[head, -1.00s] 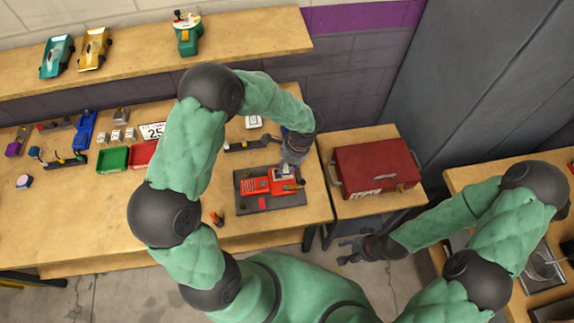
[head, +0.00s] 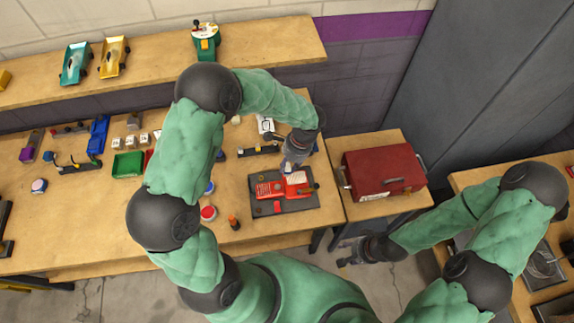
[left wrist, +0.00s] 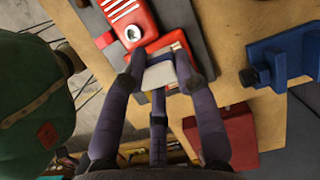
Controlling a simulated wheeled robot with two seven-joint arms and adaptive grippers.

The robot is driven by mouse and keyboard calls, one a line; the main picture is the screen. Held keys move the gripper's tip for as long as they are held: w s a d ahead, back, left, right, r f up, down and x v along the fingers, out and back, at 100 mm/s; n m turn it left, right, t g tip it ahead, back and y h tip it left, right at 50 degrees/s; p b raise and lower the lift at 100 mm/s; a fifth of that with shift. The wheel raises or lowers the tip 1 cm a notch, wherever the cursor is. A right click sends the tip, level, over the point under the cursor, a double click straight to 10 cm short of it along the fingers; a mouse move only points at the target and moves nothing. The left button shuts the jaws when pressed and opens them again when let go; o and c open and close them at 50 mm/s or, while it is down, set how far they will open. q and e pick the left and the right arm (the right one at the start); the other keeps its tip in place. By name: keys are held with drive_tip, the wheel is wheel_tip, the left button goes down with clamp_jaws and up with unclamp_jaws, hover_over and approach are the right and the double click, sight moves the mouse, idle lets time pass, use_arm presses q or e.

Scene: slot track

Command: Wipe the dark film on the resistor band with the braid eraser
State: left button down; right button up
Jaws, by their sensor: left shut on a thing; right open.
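A red device (head: 268,190) with a ribbed left part lies on a dark mat (head: 300,204) on the workbench. It also shows in the left wrist view (left wrist: 122,12). My left gripper (head: 289,168) is over the device's far right part. In the left wrist view my left gripper (left wrist: 158,72) is shut on a pale grey block, which looks like the braid eraser (left wrist: 160,76). The block is over or against the red part; contact cannot be told. I cannot make out the resistor band or its dark film. My right gripper (head: 347,256) is open and empty, low in front of the side table.
A red toolbox (head: 383,171) stands on the side table to the right. A green tray (head: 128,164), a small orange-topped bottle (head: 234,222) and a red round lid (head: 208,212) are on the bench. A blue fixture (left wrist: 285,58) shows in the left wrist view.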

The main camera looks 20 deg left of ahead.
use_arm(q)
drive_tip(key=shift+p+v, duration=0.7)
drive_tip(key=shift+v, duration=0.6)
drive_tip(key=shift+s+a, duration=0.15)
drive_tip(key=shift+a, duration=0.1)
